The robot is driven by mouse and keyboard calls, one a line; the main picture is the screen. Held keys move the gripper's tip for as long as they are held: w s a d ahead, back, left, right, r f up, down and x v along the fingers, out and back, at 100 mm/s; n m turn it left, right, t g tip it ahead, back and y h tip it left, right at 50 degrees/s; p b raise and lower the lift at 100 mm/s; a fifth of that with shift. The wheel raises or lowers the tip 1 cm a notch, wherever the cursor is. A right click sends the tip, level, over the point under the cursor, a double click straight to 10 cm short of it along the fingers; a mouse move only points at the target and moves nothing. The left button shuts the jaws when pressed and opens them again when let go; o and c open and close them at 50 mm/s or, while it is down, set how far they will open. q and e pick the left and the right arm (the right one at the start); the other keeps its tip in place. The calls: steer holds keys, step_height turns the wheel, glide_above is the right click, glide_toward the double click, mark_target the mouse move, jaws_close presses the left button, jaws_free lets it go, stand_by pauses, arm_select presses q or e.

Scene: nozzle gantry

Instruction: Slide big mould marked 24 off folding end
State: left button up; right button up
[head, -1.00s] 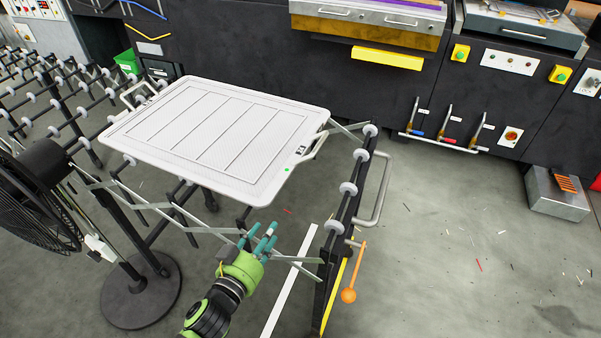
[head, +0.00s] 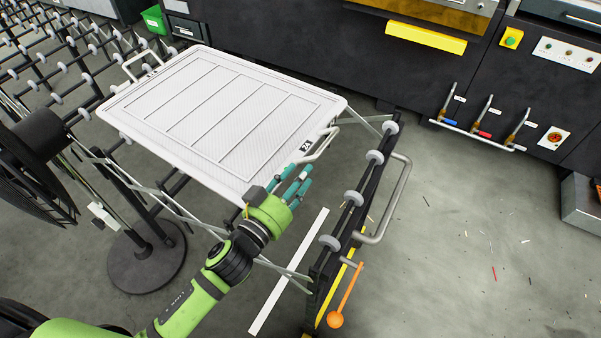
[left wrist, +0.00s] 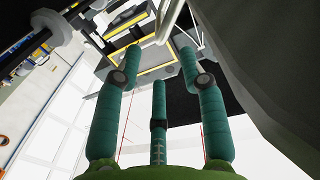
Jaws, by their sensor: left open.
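The big white mould (head: 215,105), with the label 24 at its near right corner, lies flat on the folding roller conveyor. A white loop handle (head: 322,146) sticks out at its right end, and another (head: 143,62) at its far left end. My left gripper (head: 297,180) is open and empty, just below and in front of the right-end handle in the head view. In the left wrist view its teal fingers (left wrist: 160,85) are spread, with a pale bar, which may be the handle, at the fingertips. My right gripper is not in view.
The conveyor's end frame (head: 350,215) carries white rollers, a grey metal loop (head: 397,200) and an orange-knobbed lever (head: 336,318). A black fan (head: 40,165) on a stand is at the left. A dark machine (head: 330,60) stands behind.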

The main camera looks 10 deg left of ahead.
mark_target(313, 159)
arm_select(q)
steer(key=shift+w+d, duration=0.1)
steer(key=shift+w, duration=0.05)
steer(key=p+x, duration=0.1)
steer(key=x, duration=0.4)
steer(key=shift+w+d+r, duration=0.1)
steer(key=shift+w+d, duration=0.05)
steer(key=shift+w, duration=0.25)
steer(key=p+x, duration=0.1)
steer(key=x, duration=0.4)
steer(key=shift+w+d, duration=0.2)
steer(key=shift+w, duration=0.25)
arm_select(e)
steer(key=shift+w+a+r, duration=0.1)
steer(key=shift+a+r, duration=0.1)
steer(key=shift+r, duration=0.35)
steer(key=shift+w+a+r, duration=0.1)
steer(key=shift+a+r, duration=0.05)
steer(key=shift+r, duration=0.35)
arm_select(q)
jaws_close()
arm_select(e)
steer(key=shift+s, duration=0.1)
